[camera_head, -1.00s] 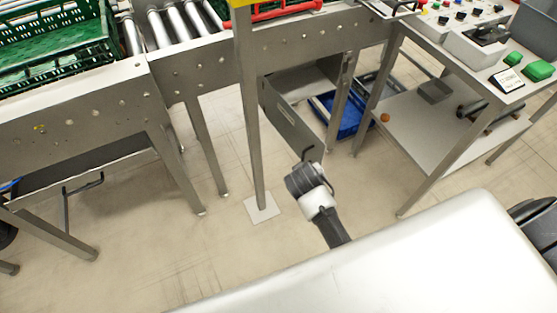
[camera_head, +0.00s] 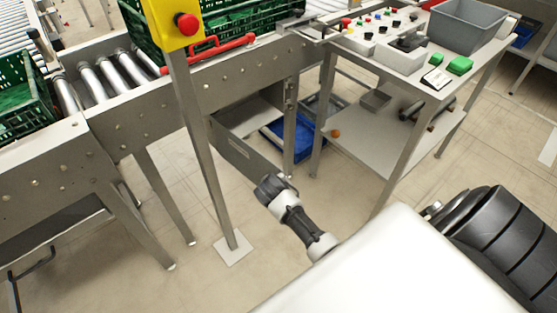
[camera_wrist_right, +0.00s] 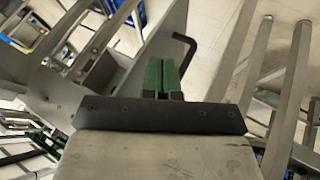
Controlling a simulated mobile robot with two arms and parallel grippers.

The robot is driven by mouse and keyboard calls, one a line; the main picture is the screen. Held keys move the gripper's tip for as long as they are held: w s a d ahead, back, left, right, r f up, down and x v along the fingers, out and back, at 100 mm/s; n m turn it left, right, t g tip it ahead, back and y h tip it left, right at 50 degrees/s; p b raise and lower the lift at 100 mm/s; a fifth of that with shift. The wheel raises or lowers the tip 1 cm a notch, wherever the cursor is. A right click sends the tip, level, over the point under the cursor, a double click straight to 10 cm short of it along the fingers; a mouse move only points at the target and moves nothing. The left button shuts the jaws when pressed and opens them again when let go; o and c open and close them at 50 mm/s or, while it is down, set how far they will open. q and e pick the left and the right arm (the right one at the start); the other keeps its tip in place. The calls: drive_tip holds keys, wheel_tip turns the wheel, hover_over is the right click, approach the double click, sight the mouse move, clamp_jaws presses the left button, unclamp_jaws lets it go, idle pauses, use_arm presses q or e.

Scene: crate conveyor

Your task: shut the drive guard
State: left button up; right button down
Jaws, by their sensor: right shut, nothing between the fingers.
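The drive guard (camera_head: 243,152) is a grey hinged panel under the conveyor frame. It stands open, swung out from the opening. In the right wrist view a grey panel (camera_wrist_right: 163,42), which looks like the guard, lies ahead of the fingers, with a black bent handle (camera_wrist_right: 187,48) to their right. My right gripper (camera_wrist_right: 162,78) is shut and empty, its green fingers together. In the head view my right wrist reaches the guard's free end; the fingertips are hidden there, and I cannot tell whether they touch the panel. My left gripper is not in view.
A steel table (camera_head: 388,150) with controls stands at the right. A blue crate (camera_head: 290,138) lies beneath the conveyor. The floor in front of the post is clear.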

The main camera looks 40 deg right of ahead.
drive_tip(key=shift+w+d, duration=0.1)
drive_tip(key=shift+d, duration=0.4)
